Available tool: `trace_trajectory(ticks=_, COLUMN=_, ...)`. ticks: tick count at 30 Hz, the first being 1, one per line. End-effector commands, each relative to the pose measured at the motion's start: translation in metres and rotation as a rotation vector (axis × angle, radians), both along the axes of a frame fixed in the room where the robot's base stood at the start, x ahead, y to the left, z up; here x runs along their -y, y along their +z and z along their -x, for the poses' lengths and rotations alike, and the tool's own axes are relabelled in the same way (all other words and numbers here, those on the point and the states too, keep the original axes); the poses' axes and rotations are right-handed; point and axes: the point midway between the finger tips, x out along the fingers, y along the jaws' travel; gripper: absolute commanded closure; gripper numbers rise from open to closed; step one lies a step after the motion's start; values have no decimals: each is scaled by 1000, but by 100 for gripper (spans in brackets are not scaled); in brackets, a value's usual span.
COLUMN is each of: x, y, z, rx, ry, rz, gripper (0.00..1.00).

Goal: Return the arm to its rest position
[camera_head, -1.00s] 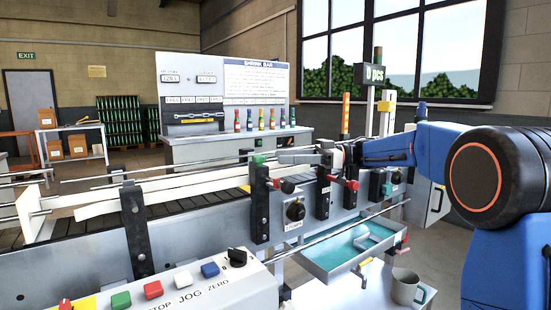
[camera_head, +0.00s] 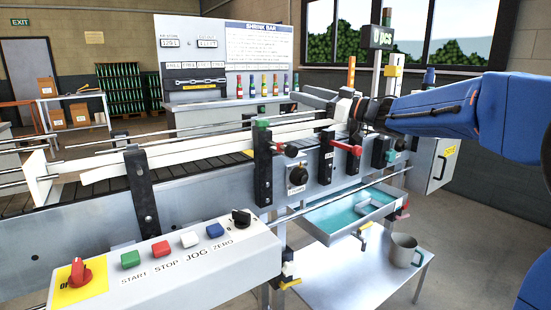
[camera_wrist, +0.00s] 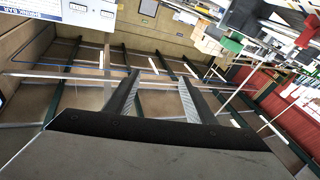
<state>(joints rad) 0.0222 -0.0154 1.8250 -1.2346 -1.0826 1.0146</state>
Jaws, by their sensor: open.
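My gripper (camera_head: 325,98) is at the end of my blue arm, above the far side of the conveyor line. In the wrist view my gripper (camera_wrist: 158,98) shows two dark fingers spread apart with nothing between them. The wrist view is tilted and looks past the fingers to the ceiling or wall panels and beams. My arm reaches in from the right of the head view, with its blue links partly cut off by the frame edge.
A conveyor with white guide rails (camera_head: 200,152) and black brackets runs below my gripper. A control box (camera_head: 165,275) with coloured buttons stands in front. A teal-lined tray (camera_head: 345,215) and a grey mug (camera_head: 404,250) are at lower right.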

Motion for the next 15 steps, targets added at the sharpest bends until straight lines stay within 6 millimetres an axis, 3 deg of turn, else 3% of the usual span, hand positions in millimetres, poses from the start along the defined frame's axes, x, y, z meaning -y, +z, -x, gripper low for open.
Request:
trace_trajectory(ticks=3, x=32, y=8, z=4, rx=7, ry=-216, rz=-13, gripper=50)
trace_trajectory(ticks=8, x=85, y=-2, z=18, rx=-41, ry=-492, rz=-7, gripper=50)
trace_trajectory(ticks=11, x=119, y=-21, z=35, rx=-103, ry=-649, rz=11, gripper=50)
trace_trajectory(ticks=15, x=164, y=-61, z=71, rx=-228, ry=-839, rz=52, gripper=50)
